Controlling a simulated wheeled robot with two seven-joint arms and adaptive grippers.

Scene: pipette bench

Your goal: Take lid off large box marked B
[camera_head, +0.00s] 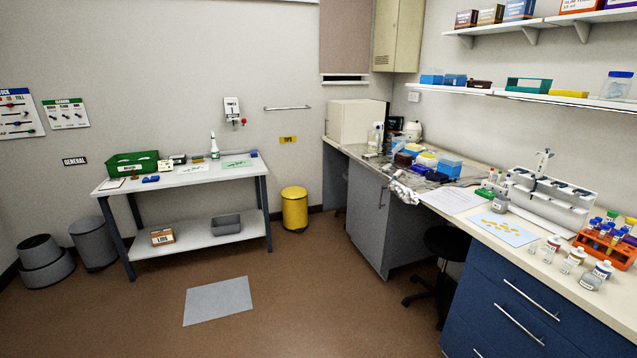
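No mark B can be read on any box, so I cannot tell which one is the large box marked B. A group of small boxes stands on the far part of the right counter. It includes a blue box with a pale top (449,166), a white and yellow box (427,159) and a darker blue box (437,174). They are too small to tell whether each has a separate lid. Neither of my grippers shows in the view.
A white table (196,177) with a green crate (133,162) stands against the back wall. A yellow bin (294,209) is beside it. A black stool (446,242) stands by the right counter, near the blue drawers (515,302). The brown floor ahead is open around a grey mat (218,301).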

